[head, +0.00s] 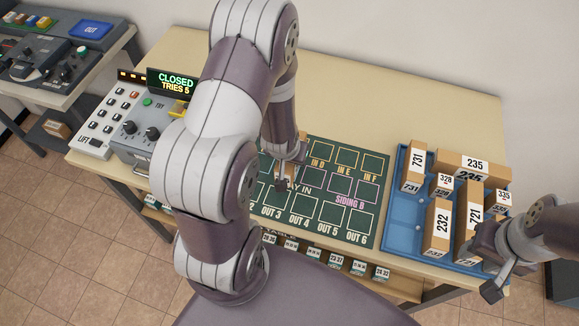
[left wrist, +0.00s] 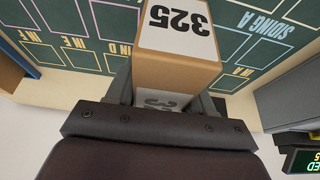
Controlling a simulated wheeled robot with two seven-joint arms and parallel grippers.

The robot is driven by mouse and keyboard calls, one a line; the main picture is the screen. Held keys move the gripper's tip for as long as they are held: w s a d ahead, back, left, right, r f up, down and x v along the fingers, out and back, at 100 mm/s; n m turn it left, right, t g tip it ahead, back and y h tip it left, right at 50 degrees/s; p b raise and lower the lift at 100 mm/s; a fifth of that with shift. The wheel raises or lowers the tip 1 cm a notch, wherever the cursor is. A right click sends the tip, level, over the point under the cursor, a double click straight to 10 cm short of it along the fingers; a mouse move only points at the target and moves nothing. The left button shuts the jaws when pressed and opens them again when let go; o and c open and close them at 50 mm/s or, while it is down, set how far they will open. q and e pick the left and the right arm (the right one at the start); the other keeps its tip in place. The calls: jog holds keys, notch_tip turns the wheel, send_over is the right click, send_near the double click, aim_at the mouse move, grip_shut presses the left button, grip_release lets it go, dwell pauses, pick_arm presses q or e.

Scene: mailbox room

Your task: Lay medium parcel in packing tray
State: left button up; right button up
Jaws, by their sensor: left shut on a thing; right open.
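My left gripper (head: 287,176) is low over the green marked mat. In the left wrist view it is shut on a brown parcel labelled 325 (left wrist: 180,65). The blue tray (head: 405,212) lies to the right of the mat and holds several brown parcels. Among them are 731 (head: 413,168), 232 (head: 438,226), 721 (head: 468,215) and 235 (head: 473,166). My right gripper (head: 492,285) is open at the tray's front right corner, close to parcel 721. Which parcel counts as medium cannot be told from labels.
The green mat (head: 345,215) has marked, mostly empty squares. A control box with a CLOSED, TRIES 5 display (head: 173,84) stands left, beside a LIFT keypad (head: 106,117). Small numbered labels line a shelf below the front edge. The table's back strip is clear.

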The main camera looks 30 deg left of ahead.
aim_at(300, 176)
pick_arm(q)
jog(key=shift+s+a+f, duration=0.15)
jog(key=shift+a+f, duration=0.1)
jog(key=shift+f, duration=0.05)
notch_tip(300, 176, down, 3)
jog(key=shift+d+f, duration=0.1)
jog(key=shift+w+f, duration=0.2)
jog(key=shift+f, duration=0.15)
jog(key=shift+s, duration=0.15)
jog(key=shift+f, duration=0.15)
jog(key=o, duration=1.3)
